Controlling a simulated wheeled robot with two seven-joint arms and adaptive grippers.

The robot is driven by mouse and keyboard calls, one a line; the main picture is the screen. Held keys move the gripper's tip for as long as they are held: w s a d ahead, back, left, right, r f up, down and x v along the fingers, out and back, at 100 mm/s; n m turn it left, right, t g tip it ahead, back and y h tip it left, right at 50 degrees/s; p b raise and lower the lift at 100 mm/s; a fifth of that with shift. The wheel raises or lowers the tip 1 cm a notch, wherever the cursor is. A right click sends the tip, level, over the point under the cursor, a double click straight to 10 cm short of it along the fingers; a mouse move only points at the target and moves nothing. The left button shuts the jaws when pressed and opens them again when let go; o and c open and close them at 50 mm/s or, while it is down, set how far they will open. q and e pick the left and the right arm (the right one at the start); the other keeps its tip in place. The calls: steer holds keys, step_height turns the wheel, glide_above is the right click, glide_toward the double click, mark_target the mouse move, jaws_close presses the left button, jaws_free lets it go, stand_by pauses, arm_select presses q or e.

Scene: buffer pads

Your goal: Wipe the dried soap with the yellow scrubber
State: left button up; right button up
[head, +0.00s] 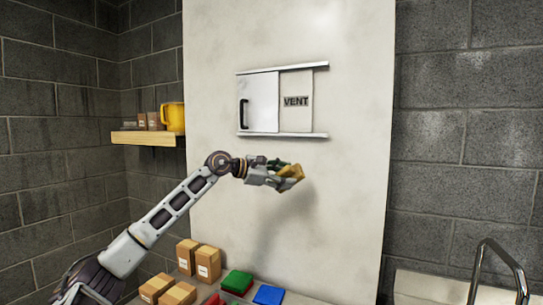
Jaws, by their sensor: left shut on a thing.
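My left gripper (284,179) is in front of the pale wall panel (340,215), below the sliding vent cover. It is shut on the yellow scrubber (291,171), a small yellow-brown block partly hidden by the fingers. A shadow falls on the panel below the gripper. I cannot tell whether the scrubber touches the panel. The panel has faint grey smudges, but I cannot pick out the dried soap for certain. My right gripper is not in view.
The vent (296,115) has a white sliding door (262,105) with a black handle. Below are cartons (208,263), a green pad (237,281), a blue pad (269,295) and red ones. A chrome faucet (502,257) stands at right.

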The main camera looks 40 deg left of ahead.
arm_select(q)
steer(key=d+f+m+g+p, duration=0.15)
steer(key=d+f, duration=0.25)
steer(key=f, duration=0.4)
steer(key=d+f+g+p, duration=0.2)
steer(key=d+f, duration=0.3)
steer(key=f, duration=0.4)
steer(key=d+f+g+p, duration=0.15)
steer(key=d+f, duration=0.25)
steer(key=f, duration=0.4)
steer(key=s+f+g+y, duration=0.1)
steer(key=s+f+g, duration=0.2)
steer(key=s+f, duration=0.2)
steer(key=s+f+g+y, duration=0.1)
steer(key=s+f+g, duration=0.3)
steer(key=f, duration=0.6)
steer(key=shift+s+a+f+m+y, duration=0.25)
steer(key=shift+s+a+m+y, duration=0.1)
steer(key=shift+s, duration=0.7)
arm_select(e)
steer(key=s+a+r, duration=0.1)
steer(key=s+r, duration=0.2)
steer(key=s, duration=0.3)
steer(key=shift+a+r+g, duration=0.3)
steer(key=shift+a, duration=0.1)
arm_select(q)
steer(key=shift+g, duration=0.3)
steer(key=shift+f, duration=0.15)
